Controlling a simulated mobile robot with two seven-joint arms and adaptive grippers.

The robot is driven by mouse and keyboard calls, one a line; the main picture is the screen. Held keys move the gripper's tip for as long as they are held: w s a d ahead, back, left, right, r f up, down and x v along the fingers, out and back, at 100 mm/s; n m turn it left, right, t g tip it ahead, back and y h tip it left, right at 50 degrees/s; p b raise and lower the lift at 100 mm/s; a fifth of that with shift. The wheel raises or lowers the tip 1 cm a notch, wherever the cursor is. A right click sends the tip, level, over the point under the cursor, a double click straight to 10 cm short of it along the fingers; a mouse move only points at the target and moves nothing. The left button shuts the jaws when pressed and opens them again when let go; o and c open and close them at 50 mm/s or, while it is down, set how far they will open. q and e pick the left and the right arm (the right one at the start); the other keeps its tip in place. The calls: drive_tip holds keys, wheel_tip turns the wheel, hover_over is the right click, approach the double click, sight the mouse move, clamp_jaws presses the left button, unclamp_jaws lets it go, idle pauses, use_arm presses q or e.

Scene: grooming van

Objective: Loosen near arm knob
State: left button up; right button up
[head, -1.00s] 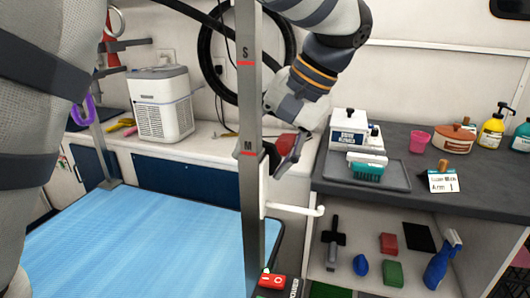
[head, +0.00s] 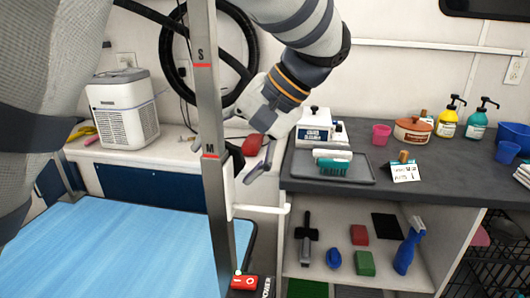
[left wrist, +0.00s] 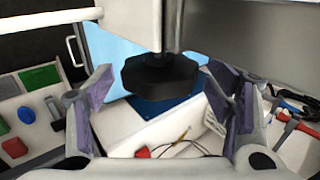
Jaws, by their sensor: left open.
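The near arm is a grey upright post (head: 212,130) with red S and M marks, beside the blue grooming table (head: 120,250). Its black knob (left wrist: 160,74) hangs under a pale bracket in the left wrist view. In the head view the knob (head: 236,157) shows only in part behind the post, near the M mark. My left gripper (head: 254,160) is just right of the post. In the left wrist view its fingers (left wrist: 165,88) are open, one on each side of the knob, with gaps. My right gripper is in neither view.
A white rod (head: 262,209) sticks out from the post to the right. A grey counter (head: 440,190) with a tray (head: 300,168) and bottles stands right, above a shelf (head: 340,278) with brushes and blocks. A white box-shaped machine (head: 125,110) stands back left.

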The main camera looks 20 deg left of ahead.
use_arm(q)
drive_tip(key=v, duration=1.2)
